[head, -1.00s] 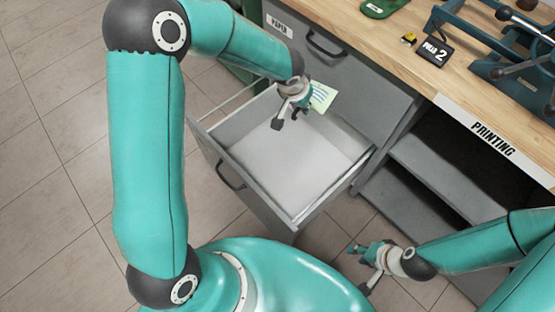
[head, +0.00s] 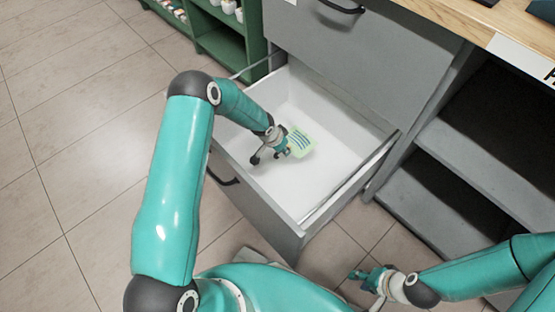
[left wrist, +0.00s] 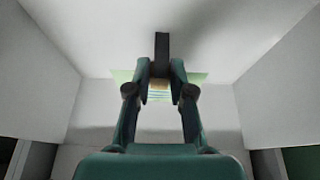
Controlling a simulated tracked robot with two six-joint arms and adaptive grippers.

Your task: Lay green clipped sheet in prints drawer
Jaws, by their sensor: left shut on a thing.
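The green clipped sheet (head: 299,142) is a small pale green sheet with dark blue stripes. My left gripper (head: 284,149) is shut on its near edge and holds it inside the open drawer (head: 330,190). In the left wrist view the sheet (left wrist: 200,77) shows behind the fingers of the left gripper (left wrist: 160,75), with a small tan piece between them. I cannot tell whether the sheet touches the drawer floor. The drawer is white inside with a grey front, and otherwise looks empty. My right gripper (head: 366,280) is low at the right, away from the drawer; its jaws look parted.
The grey cabinet (head: 360,60) stands behind the drawer. Open grey shelves (head: 470,150) are to the right under a wooden bench top (head: 470,18). A green shelf unit (head: 225,40) with white items stands at the back. The tiled floor at left is clear.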

